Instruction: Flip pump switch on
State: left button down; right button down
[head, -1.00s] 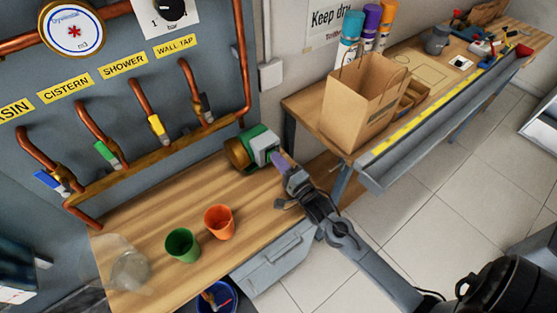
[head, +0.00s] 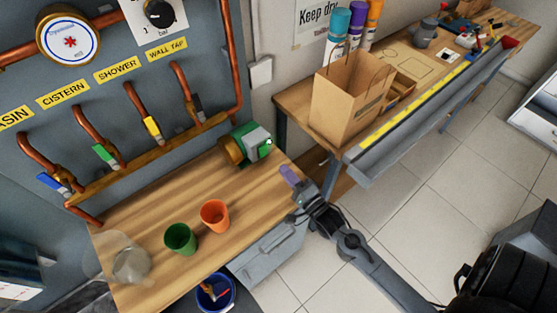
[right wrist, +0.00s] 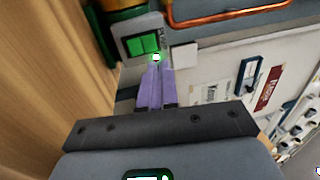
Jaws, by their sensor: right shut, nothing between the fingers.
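The pump (head: 240,148), green with a brass-coloured end and a grey box, sits at the back right of the wooden bench by the pipe board. In the right wrist view its box carries a green switch (right wrist: 142,45) and a small bright green lamp (right wrist: 156,57). I cannot tell exactly which way the switch is tipped. My right gripper (head: 287,172) is shut and empty, with purple fingers, in front of the box. In the head view a small gap shows between fingertips and pump. In the wrist view the fingertips (right wrist: 157,68) overlap the lamp's lower edge. My left gripper is not in view.
Orange (head: 215,215) and green (head: 180,238) cups and a clear jar (head: 131,264) stand on the bench. Copper pipes with coloured valves are on the board behind. A paper bag (head: 345,105) stands on the right-hand bench. A blue bucket (head: 217,292) is below.

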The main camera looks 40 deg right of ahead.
jog(key=s, duration=0.4)
jog(key=shift+s+a, duration=0.15)
jog(key=shift+s, duration=0.2)
jog(key=shift+s+r, duration=0.1)
jog(key=shift+s, duration=0.2)
jog(key=shift+a, duration=0.1)
